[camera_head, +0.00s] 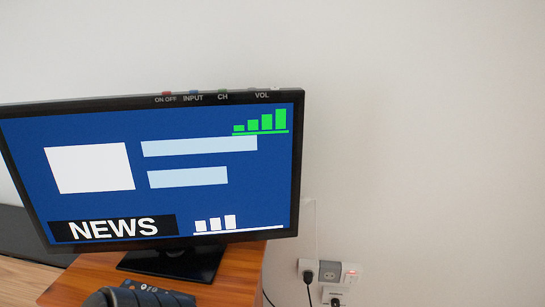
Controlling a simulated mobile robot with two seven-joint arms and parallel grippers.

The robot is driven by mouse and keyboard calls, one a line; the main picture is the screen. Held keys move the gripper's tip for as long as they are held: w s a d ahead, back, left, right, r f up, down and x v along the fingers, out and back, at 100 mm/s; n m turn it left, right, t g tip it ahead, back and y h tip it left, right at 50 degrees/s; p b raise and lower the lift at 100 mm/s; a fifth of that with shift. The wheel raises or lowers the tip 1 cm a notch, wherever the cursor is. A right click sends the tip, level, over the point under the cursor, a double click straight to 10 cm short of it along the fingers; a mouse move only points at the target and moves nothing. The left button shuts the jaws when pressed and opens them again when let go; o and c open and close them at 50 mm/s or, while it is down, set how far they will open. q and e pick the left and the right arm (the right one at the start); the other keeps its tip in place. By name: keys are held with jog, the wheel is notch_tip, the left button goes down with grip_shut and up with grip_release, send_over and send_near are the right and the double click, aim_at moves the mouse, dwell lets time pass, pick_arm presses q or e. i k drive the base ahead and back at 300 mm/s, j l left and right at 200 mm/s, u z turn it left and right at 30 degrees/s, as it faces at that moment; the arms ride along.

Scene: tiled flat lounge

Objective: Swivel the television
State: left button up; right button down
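The television (160,180) stands on a wooden cabinet, its lit blue screen showing a NEWS picture. Its black frame has labelled buttons along the top edge, including a red one at ON OFF and a blue one at INPUT. The screen is turned at an angle, and its left edge reaches the picture's left side. Its dark stand base (172,264) rests on the cabinet top. Neither of my grippers can be made out in this view. A dark rounded shape shows at the bottom edge, and I cannot tell what it is.
The wooden cabinet top (240,262) carries a dark remote-like thing (155,292) with small buttons, partly cut off. A wall socket (330,271) with plugs and cables is right of the cabinet.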

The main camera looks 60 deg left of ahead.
aim_at(175, 171)
jog(key=i+u, duration=0.2)
jog(key=u, duration=0.25)
jog(key=i+u, duration=0.2)
jog(key=u, duration=0.25)
jog(key=i+l+u, duration=0.2)
jog(key=u, duration=0.25)
jog(key=i+l+u, duration=0.15)
jog(key=i+u, duration=0.15)
jog(key=u, duration=0.15)
jog(key=i+l+u, duration=0.25)
jog(key=u, duration=0.2)
jog(key=i+l+u, duration=0.2)
jog(key=u, duration=0.25)
jog(key=k+l, duration=0.1)
jog(key=k, duration=0.45)
jog(key=k+u, duration=0.1)
jog(key=u, duration=1.15)
jog(key=i+j+u, duration=0.15)
jog(key=u, duration=0.35)
jog(key=i+u, duration=0.5)
jog(key=k, duration=0.1)
